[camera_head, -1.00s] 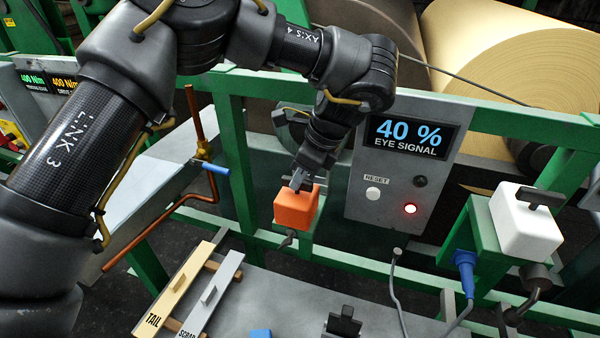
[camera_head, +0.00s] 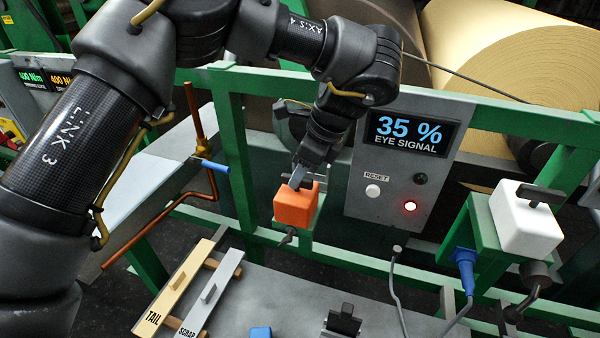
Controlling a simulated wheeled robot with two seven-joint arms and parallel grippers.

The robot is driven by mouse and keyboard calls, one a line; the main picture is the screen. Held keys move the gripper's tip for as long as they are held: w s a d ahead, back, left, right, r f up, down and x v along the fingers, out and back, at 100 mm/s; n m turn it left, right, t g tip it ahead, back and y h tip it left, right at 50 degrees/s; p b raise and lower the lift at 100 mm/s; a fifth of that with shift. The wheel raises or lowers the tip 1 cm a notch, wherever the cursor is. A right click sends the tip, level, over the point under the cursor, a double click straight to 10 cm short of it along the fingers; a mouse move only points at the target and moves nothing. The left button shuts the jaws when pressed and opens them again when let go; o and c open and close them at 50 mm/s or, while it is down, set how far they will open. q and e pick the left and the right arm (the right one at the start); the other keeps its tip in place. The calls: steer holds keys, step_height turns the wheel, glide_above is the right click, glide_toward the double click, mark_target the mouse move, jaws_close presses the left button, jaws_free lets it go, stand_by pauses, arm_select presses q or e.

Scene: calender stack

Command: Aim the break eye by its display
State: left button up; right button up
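The break eye's display (camera_head: 412,133) reads 35 % EYE SIGNAL in blue on a grey control box. An orange box (camera_head: 296,207), which looks like one eye unit, sits on the green rail left of the control box. My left gripper (camera_head: 297,181) comes down onto the top of the orange box, at its dark tab. The fingers appear closed around the tab, though their far side is hidden. A white box (camera_head: 524,222) with a dark top tab stands on a green bracket at the right. My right gripper is not in view.
A red lamp (camera_head: 410,206) glows beside the white RESET button (camera_head: 373,190). Boards marked TAIL (camera_head: 178,290) and SCRAP (camera_head: 209,296) lie on the grey table (camera_head: 275,290), near a blue block (camera_head: 261,333) and black clamp (camera_head: 343,320). A copper pipe (camera_head: 205,185) stands left.

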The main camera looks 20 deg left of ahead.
arm_select(q)
steer(key=v, duration=1)
steer(key=shift+d+f, duration=0.1)
steer(key=shift+f, duration=0.05)
